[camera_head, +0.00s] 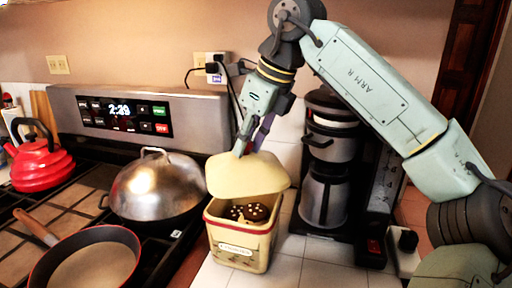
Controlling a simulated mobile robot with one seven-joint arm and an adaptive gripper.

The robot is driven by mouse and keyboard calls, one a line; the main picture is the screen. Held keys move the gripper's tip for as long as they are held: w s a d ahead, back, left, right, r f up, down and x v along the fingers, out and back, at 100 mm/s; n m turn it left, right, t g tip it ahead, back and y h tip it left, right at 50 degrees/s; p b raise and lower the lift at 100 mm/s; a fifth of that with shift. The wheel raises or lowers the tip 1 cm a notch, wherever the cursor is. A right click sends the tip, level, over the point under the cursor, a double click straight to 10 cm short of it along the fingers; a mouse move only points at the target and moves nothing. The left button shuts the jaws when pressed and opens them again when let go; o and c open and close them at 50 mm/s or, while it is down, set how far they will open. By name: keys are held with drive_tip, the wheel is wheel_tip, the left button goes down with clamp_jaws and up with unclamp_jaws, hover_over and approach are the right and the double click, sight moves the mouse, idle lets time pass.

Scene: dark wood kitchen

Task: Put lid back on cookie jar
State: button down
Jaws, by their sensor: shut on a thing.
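The cookie jar (240,250) is a cream, roughly square tin with red trim and a label, standing on the white tiled counter. Dark cookies (247,211) show inside its open mouth. The pale yellow lid (247,175) is above the jar, tilted, over the back part of the opening. The front of the opening is uncovered. My gripper (242,150) is shut on the lid at its top and points down from above. Whether the lid's back edge touches the jar rim is hidden.
A coffee maker (335,150) stands close on the right. On the left, the stove holds a domed metal lid (157,187), a frying pan (90,265) and a red kettle (40,163). A wall outlet with cords (215,68) is behind. Free tiles (310,272) lie at front right.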

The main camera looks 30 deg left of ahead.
drive_tip(key=shift+a, duration=0.3)
drive_tip(key=shift+d+f, duration=0.1)
drive_tip(key=shift+f, duration=0.5)
drive_tip(key=shift+f+b, duration=1.6)
drive_tip(key=shift+f, duration=0.9)
drive_tip(key=shift+f+p, duration=0.15)
drive_tip(key=shift+p, duration=0.25)
drive_tip(key=c, duration=1.2)
unclamp_jaws()
drive_tip(key=o, duration=0.5)
